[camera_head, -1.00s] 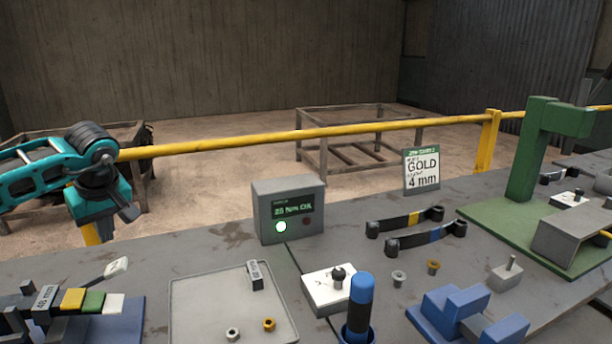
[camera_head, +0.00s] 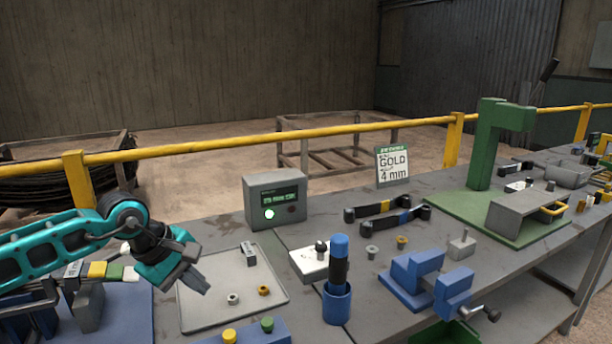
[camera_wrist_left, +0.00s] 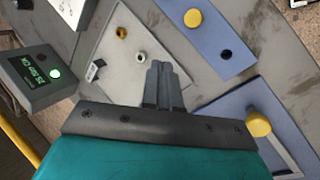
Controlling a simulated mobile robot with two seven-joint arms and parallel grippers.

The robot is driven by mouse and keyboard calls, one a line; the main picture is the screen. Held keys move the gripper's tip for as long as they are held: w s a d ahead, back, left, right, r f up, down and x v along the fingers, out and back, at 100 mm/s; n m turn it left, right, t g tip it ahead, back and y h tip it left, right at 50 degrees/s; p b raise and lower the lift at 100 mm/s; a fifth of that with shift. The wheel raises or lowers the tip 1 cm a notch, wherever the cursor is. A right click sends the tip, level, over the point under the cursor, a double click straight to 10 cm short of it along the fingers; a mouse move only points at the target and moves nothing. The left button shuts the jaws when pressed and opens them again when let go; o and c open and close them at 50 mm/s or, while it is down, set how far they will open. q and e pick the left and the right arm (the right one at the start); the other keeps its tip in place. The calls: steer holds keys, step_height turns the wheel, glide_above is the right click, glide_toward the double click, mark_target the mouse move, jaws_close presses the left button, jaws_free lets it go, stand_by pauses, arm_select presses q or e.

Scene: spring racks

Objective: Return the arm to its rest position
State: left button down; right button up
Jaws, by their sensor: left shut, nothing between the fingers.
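My left arm comes in from the left in the head view, and its gripper (camera_head: 196,282) is over the left part of the grey tray. Its fingers are together with nothing between them. The left wrist view also shows the shut left gripper (camera_wrist_left: 163,72), with the tray beyond its tips. My right gripper is not in view.
The grey tray (camera_head: 215,318) holds small rings. The display box (camera_head: 275,201) with a lit green lamp stands behind it. A blue cup (camera_head: 337,304), a blue vise (camera_head: 425,285) and a green stand (camera_head: 487,150) are to the right. A yellow rail (camera_head: 240,140) runs behind the bench.

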arm_select(q)
steer(key=s+d+r+n+h, duration=0.25)
steer(key=d+h, duration=0.25)
steer(key=d, duration=0.4)
steer(key=s+d+r+n+h, duration=0.1)
steer(key=s+d+n+h, duration=0.2)
steer(key=d, duration=0.7)
step_height(320, 180, up, 8)
steer(key=s+d+n+t+h, duration=0.2)
steer(key=n+t+h, duration=0.3)
steer(key=n+t, duration=0.5)
steer(key=s+a+f+n+t+y, duration=0.1)
steer(key=a+f+n+y, duration=0.6)
steer(key=n, duration=0.9)
steer(key=s+a+f+n+t+y, duration=0.1)
steer(key=a+f+n+y, duration=0.3)
steer(key=a+n+y, duration=0.75)
steer(key=s+f+n+g+h, duration=0.1)
steer(key=s+f+n+g, duration=0.6)
steer(key=s, duration=0.4)
steer(key=s+f+n+g+h, duration=0.1)
steer(key=s+f+n+g, duration=0.6)
steer(key=s, duration=0.4)
steer(key=w+d+f+t+h, duration=0.1)
steer(key=w+d+f+t, duration=0.2)
steer(key=w+f+t, duration=0.4)
steer(key=shift+w+f+n+t, duration=0.35)
steer(key=shift+f+t, duration=0.55)
steer(key=shift+f, duration=0.65)
steer(key=shift+h, duration=0.25)
